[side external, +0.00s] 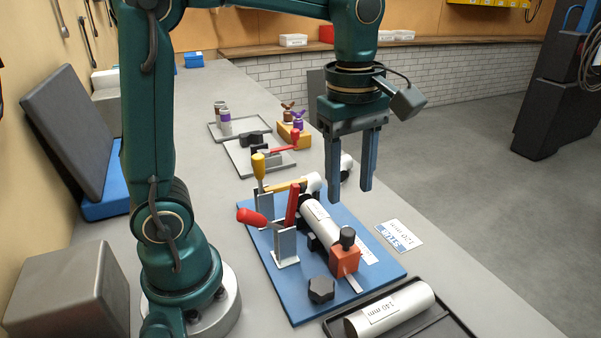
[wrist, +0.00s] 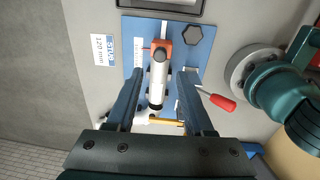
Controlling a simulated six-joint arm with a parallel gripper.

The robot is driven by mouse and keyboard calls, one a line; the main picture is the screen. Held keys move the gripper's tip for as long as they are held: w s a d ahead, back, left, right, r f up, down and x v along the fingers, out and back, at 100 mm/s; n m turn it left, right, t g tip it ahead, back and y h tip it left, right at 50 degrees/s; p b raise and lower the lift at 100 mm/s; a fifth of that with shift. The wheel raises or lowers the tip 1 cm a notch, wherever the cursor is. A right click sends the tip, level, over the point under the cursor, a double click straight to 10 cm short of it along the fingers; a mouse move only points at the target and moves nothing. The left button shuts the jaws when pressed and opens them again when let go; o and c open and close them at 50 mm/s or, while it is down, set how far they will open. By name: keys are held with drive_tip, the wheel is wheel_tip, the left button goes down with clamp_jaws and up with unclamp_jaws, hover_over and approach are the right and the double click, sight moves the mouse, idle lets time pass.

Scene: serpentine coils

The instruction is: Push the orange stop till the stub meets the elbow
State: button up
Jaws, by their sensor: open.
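The orange stop (side external: 344,261) with a black knob stands near the front of the blue board (side external: 384,255); it also shows in the wrist view (wrist: 166,45). The stub, a pale labelled tube (side external: 319,222), lies in dark supports behind the stop and also shows in the wrist view (wrist: 157,88). The white elbow (side external: 313,182) is at the tube's far end, partly hidden in the wrist view (wrist: 142,116). Whether tube and elbow touch, I cannot tell. My gripper (side external: 350,196) is open and empty above the board, its fingers pointing down, either side of the tube in the wrist view (wrist: 160,74).
A red-handled clamp (side external: 285,246) and a yellow-handled clamp (side external: 264,203) stand at the board's left. A black hex knob (side external: 321,289) is at the front. A dark tray (side external: 449,327) holds a 140 mm tube (side external: 391,308). A 120 mm card (side external: 399,235) lies right.

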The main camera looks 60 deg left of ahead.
sight(348, 231)
drive_tip(key=shift+w+f+g, duration=0.3)
drive_tip(key=shift+f, duration=0.5)
wheel_tip(348, 231, down, 9)
drive_tip(key=shift+f, duration=0.1)
clamp_jaws()
